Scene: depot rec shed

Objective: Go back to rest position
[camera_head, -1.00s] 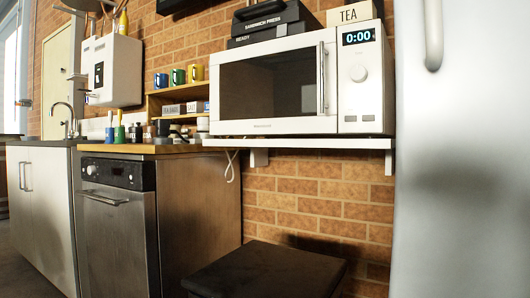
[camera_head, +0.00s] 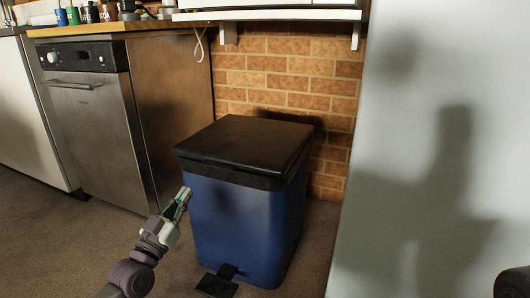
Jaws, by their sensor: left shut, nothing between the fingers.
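My left gripper (camera_head: 182,196) reaches in from the bottom left, its fingers pointing up and to the right. It is shut with nothing between the fingers. It shows in front of the left side of a blue pedal bin (camera_head: 240,225); I cannot tell whether it touches the bin. My right gripper is not in view; a dark rounded part at the bottom right corner may be mine.
The bin has a closed black lid (camera_head: 248,146) and a black pedal (camera_head: 218,283). A dishwasher (camera_head: 90,125) stands left, a white fridge (camera_head: 440,150) right. A white shelf (camera_head: 270,15) overhangs behind. The floor (camera_head: 95,245) is clear at lower left.

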